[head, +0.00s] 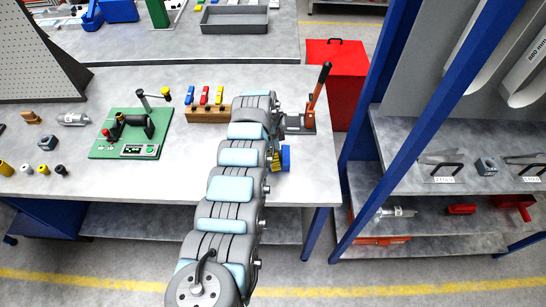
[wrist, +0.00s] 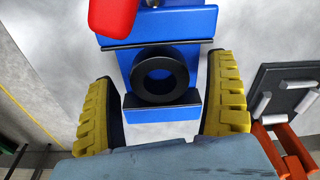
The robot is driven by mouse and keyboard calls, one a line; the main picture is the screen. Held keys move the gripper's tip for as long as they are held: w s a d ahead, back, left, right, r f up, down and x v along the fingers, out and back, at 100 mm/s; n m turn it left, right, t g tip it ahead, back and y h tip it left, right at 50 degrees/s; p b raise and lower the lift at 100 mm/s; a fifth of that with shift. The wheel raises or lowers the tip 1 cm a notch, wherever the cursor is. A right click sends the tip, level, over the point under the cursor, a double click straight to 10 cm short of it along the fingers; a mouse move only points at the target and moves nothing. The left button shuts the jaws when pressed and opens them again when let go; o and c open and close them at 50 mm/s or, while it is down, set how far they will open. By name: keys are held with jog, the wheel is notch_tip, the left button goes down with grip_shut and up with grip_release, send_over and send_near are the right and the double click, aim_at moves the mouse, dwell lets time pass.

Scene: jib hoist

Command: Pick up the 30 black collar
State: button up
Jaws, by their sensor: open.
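A thick black collar (wrist: 160,98) shows in the wrist view, its round hole facing the camera. It rests against a blue block (wrist: 193,27) with dark edge strips, and a lower blue ledge is beneath it. My gripper (wrist: 161,72) is open, with one yellow ridged finger on each side of the collar and visible gaps between. In the head view the blue block (head: 285,157) is near the front right of the workbench, with a bit of my yellow fingers (head: 274,158) beside it. My arm hides the collar there.
An orange-handled fixture (head: 303,122) stands close on the right; its orange links also show in the wrist view (wrist: 292,142). A red object (wrist: 112,14) overhangs the blue block. A wooden rack (head: 208,114) and green board (head: 132,135) lie left on the bench (head: 80,90).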

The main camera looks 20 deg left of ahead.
jog(key=c, duration=1.3)
jog(key=shift+c, duration=0.3)
jog(key=shift+r, duration=0.1)
